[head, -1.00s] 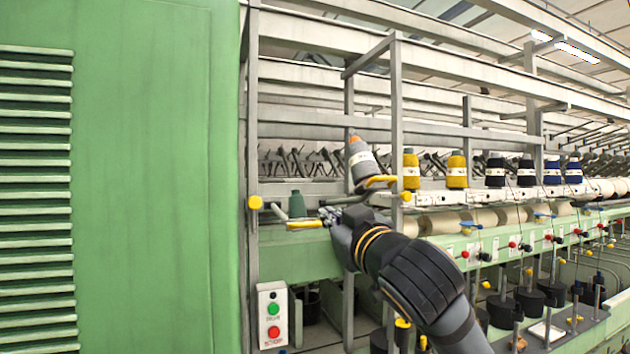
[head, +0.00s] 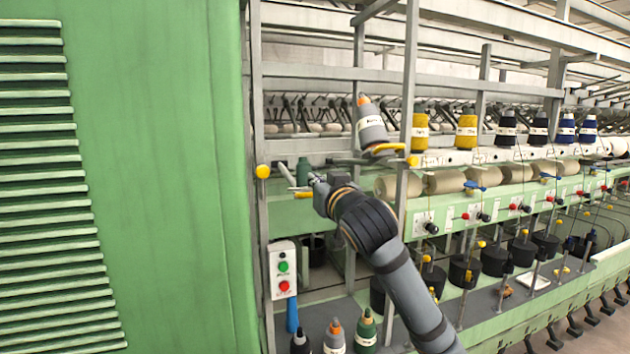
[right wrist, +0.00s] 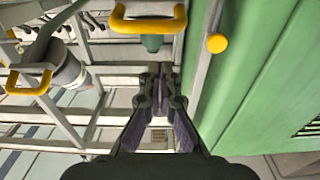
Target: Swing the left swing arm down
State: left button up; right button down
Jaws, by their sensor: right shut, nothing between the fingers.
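The left swing arm is a grey rod with a yellow handle (head: 303,195), low in the frame near the green cabinet. In the right wrist view, which is turned upside down, its yellow handle (right wrist: 160,25) is at the top. A green cone (head: 303,172) stands behind it. My right gripper (head: 314,180) is shut and empty, close to the right of that handle; I cannot tell whether it touches. In the right wrist view its fingertips (right wrist: 159,82) are together, with the handle apart from them. My left gripper is not in view.
Another swing arm with a yellow handle (head: 385,149) carries a tilted grey cone (head: 371,125) to the right. Grey uprights and the green cabinet (head: 165,170) bound the space. A yellow knob (head: 262,171) and a button box (head: 283,270) sit at the left upright.

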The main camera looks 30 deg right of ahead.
jog(key=shift+w+d+f, duration=0.1)
jog(key=shift+w+f, duration=0.05)
jog(key=shift+f, duration=0.5)
jog(key=shift+w+f, duration=0.1)
jog(key=shift+f, duration=0.5)
notch_tip(320, 180, down, 11)
jog(key=t+b, duration=0.1)
jog(key=b, duration=1.1)
jog(key=shift+w, duration=0.45)
jog(key=shift+d+r, duration=0.1)
